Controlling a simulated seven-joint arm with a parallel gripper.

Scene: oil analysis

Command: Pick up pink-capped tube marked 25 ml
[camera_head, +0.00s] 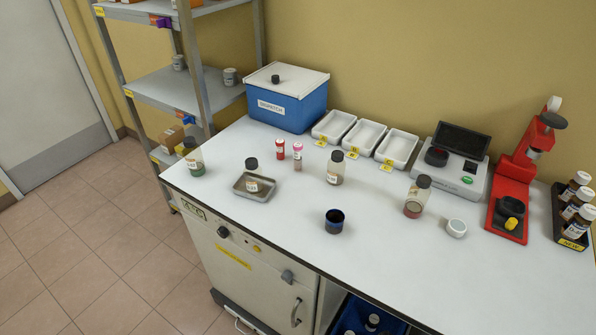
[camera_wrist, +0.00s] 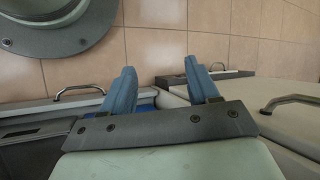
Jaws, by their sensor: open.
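A small tube with a pink cap (camera_head: 298,148) stands upright on the white worktop, left of the middle in the head view. It has a white label; its marking is too small to read. A similar small tube with a red cap (camera_head: 280,149) stands close to its left. My gripper (camera_wrist: 162,84) shows only in the wrist view. Its two blue fingers are apart with nothing between them. It faces the cabinet fronts and tiled floor, and neither tube shows in that view.
A blue dispatch box (camera_head: 287,106) and white trays (camera_head: 397,148) stand behind. A dark open cup (camera_head: 334,222) sits in front. Cabinet handles (camera_wrist: 292,101) show near my gripper.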

